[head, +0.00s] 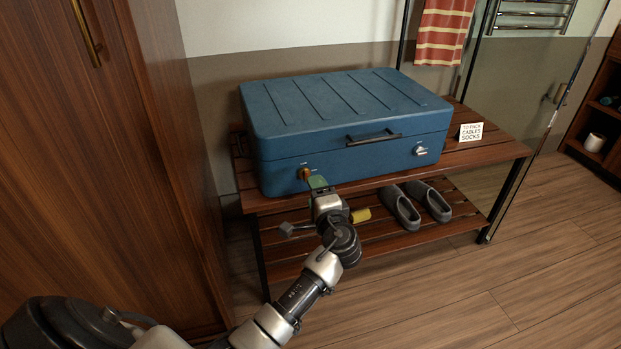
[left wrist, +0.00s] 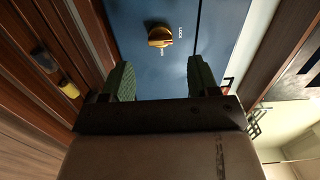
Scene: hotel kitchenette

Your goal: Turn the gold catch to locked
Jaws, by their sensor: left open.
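The gold catch (head: 305,174) is on the left part of the front face of the closed blue suitcase (head: 350,160). In the left wrist view the gold catch (left wrist: 160,36) is a round knob with a raised grip, with small white lettering beside it on the blue face. My left gripper (head: 318,183) is just in front of the catch and slightly right of it. In the left wrist view its green fingers (left wrist: 160,78) are apart and empty, with the catch beyond their tips. A second, silver catch (head: 421,150) is on the suitcase's right. My right gripper is not in view.
The suitcase lies on a slatted wooden bench (head: 490,150). Grey slippers (head: 418,205) and a yellow item (head: 361,215) are on the lower shelf. A small sign (head: 471,132) stands right of the suitcase. A wooden wardrobe (head: 100,160) is close on the left. The floor at right is clear.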

